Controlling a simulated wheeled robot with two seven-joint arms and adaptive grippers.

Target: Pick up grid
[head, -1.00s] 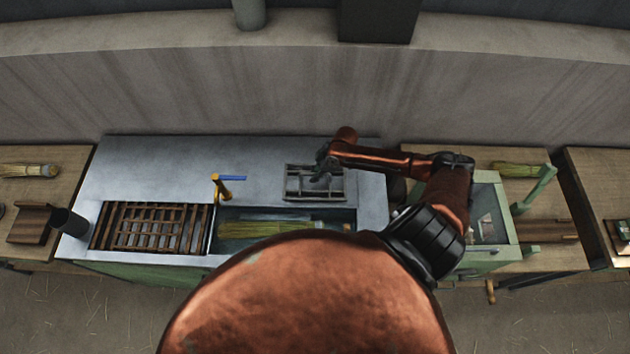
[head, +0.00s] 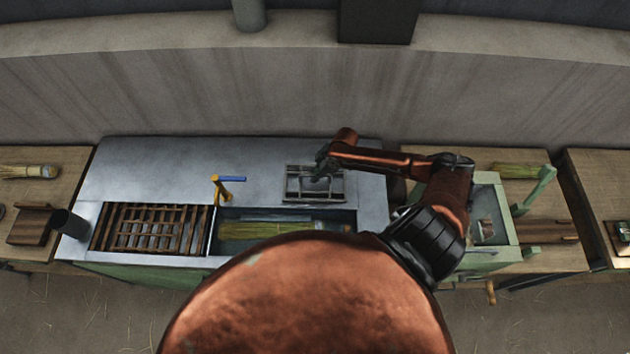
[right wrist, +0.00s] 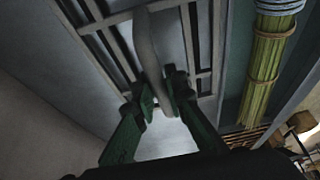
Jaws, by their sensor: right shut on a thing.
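A grey slatted grid (head: 291,183) is at the right part of the metal counter, behind the basin that holds a broom. My right gripper (head: 326,165) is over this grid in the head view. In the right wrist view its green fingers (right wrist: 160,103) are closed on a pale curved handle (right wrist: 150,50) in front of the grid bars (right wrist: 205,45). I cannot tell whether the grid touches the counter. A brown grid (head: 150,228) covers the left basin. My left gripper is out of view.
A straw broom (head: 265,229) lies in the open basin; it also shows in the right wrist view (right wrist: 265,65). A yellow tap with a blue lever (head: 222,187) stands left of the grey grid. The counter's back left (head: 145,170) is clear. A green frame (head: 505,220) stands at right.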

